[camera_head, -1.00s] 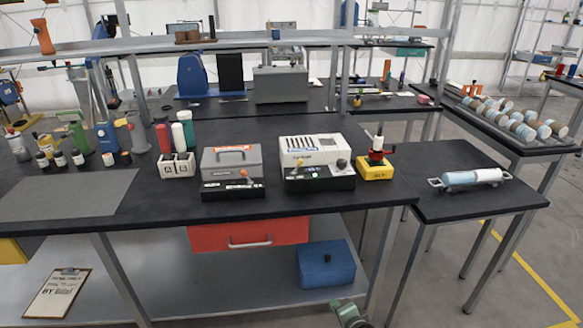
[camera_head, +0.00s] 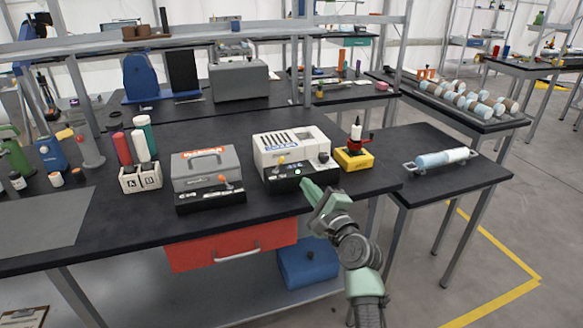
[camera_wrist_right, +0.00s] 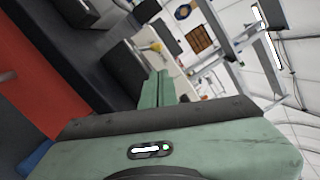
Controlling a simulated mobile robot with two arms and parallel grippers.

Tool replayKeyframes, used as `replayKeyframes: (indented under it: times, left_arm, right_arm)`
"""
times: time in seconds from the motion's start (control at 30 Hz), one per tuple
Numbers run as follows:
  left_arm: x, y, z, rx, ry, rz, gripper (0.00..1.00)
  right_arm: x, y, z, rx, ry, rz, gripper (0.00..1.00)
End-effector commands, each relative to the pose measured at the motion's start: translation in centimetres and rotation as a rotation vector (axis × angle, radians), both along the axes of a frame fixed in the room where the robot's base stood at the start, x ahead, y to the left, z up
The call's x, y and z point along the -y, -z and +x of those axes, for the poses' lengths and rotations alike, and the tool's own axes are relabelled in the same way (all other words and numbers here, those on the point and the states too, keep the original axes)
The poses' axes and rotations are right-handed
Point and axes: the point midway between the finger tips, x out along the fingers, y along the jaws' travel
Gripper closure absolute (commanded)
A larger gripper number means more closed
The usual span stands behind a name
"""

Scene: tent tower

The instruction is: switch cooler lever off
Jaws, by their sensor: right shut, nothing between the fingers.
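A white vented box with a blue label (camera_head: 287,143) stands on the black bench, with a black control strip (camera_head: 285,179) along its front. A lever with a yellow knob (camera_head: 281,160) and a dark round knob (camera_head: 323,158) show at its front. A grey box with an orange label (camera_head: 205,167) stands to its left, with an orange-knobbed lever (camera_head: 224,179). The labels are too small to read, so I cannot tell for sure which is the cooler. My right gripper (camera_head: 309,187) is shut and empty, just in front of the white box's strip; its green fingers show in the wrist view (camera_wrist_right: 155,90).
A red drawer (camera_head: 230,245) hangs under the bench. A side table holds a light-blue cylinder (camera_head: 440,158).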

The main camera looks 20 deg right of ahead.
Motion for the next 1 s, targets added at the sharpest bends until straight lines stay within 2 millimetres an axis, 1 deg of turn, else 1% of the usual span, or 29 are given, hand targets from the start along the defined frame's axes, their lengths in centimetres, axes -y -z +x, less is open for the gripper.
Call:
replayKeyframes:
  times: [0.17,0.4,0.5,0.6,0.77,1.0]
  left_arm:
    - [0.0,0.0,0.0,0.000,0.000,0.000,0.76]
    - [0.0,0.1,0.0,0.000,-0.001,0.000,0.76]
    - [0.0,0.2,0.0,0.000,-0.001,0.001,0.76]
    - [-0.1,0.3,0.0,0.000,-0.001,0.002,0.76]
    - [-0.3,0.3,0.1,0.001,-0.002,0.004,0.76]
    - [-0.3,0.3,0.2,0.003,-0.002,0.003,0.76]
  right_arm:
    - [-0.2,-0.2,1.8,0.001,-0.001,-0.001,1.00]
    - [-0.7,-0.3,6.3,0.000,-0.002,-0.003,1.00]
    - [-0.9,-0.3,7.8,-0.001,-0.002,-0.003,1.00]
    - [-1.0,-0.3,9.0,-0.001,0.000,-0.003,1.00]
    - [-1.1,-0.3,9.8,-0.001,0.000,-0.003,1.00]
    - [-1.1,-0.4,9.9,0.000,0.000,-0.003,1.00]
